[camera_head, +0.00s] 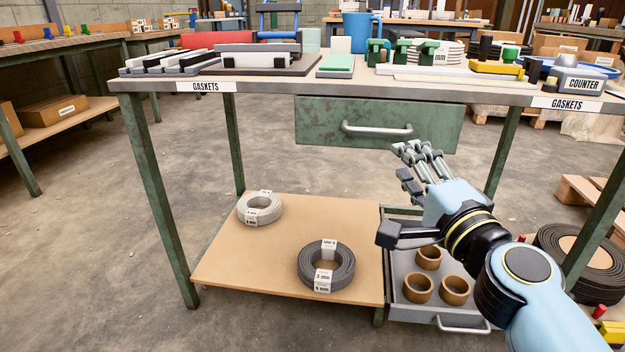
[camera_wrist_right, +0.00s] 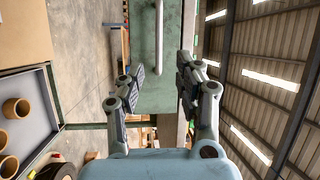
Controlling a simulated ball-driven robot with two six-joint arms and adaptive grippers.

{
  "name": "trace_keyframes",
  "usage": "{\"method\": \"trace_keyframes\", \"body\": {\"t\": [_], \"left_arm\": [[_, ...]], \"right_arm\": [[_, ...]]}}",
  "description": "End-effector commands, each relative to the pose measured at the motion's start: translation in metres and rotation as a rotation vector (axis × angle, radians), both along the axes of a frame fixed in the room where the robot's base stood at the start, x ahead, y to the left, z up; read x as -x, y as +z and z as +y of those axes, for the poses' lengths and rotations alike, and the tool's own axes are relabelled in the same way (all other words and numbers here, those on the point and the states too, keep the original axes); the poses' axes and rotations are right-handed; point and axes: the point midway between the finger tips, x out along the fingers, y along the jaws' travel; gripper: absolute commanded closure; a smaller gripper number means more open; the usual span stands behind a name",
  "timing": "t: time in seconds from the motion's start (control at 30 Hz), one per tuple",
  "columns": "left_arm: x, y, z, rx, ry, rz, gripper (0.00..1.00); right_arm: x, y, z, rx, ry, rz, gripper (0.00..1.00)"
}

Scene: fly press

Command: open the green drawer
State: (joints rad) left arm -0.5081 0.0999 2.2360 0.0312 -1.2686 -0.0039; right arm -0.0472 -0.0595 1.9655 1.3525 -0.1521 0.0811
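The green drawer (camera_head: 320,125) hangs under the front of the workbench top and appears shut. Its pale metal bar handle (camera_head: 377,130) runs across the front. My right gripper (camera_head: 404,166) is below and slightly right of the handle, in front of the drawer. In the right wrist view, the right gripper (camera_wrist_right: 162,72) has its two fingers spread apart with nothing between them. The handle (camera_wrist_right: 159,40) lies beyond the fingertips, roughly in line with the gap, in front of the green drawer face (camera_wrist_right: 178,25). My left gripper is not in view.
The workbench top (camera_head: 270,82) carries gaskets, blocks and a blue mug (camera_head: 362,33). Below, a wooden shelf (camera_head: 225,265) holds two coils. An open grey lower drawer (camera_head: 410,312) with several brown rings sits under my right arm. The floor ahead is clear.

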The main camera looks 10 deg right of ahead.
Motion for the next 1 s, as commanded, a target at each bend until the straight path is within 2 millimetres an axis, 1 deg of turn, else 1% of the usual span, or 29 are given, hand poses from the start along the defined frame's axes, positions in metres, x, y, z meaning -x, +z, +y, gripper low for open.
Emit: {"method": "trace_keyframes", "body": {"t": [0.03, 0.1, 0.17, 0.27, 0.37, 0.5, 0.7, 0.8, 0.9, 1.0], "left_arm": [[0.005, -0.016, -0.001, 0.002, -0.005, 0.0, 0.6], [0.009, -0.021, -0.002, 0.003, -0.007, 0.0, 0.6], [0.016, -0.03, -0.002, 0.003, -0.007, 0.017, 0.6], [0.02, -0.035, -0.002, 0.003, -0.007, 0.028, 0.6], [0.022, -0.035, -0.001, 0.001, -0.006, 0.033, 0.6], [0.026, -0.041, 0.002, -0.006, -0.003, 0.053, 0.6], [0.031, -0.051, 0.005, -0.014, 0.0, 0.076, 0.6], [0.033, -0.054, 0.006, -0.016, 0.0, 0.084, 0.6], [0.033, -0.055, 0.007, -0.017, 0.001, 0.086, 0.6], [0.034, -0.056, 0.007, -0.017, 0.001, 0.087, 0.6]], "right_arm": [[-0.002, -0.01, 0.0, -0.027, -0.002, -0.027, 0.66], [-0.005, -0.007, 0.001, -0.036, -0.005, -0.054, 0.66], [-0.008, -0.012, 0.001, -0.038, -0.006, -0.057, 0.66], [-0.012, -0.012, 0.002, -0.039, -0.006, -0.062, 0.66], [-0.02, -0.006, 0.002, -0.038, -0.006, -0.067, 0.66], [-0.044, 0.002, 0.005, -0.037, -0.006, -0.069, 0.66], [-0.083, 0.007, 0.01, -0.036, -0.006, -0.067, 0.66], [-0.099, 0.007, 0.012, -0.035, -0.005, -0.065, 0.66], [-0.11, 0.008, 0.013, -0.035, -0.005, -0.064, 0.66], [-0.116, 0.008, 0.014, -0.035, -0.005, -0.062, 0.66]]}}
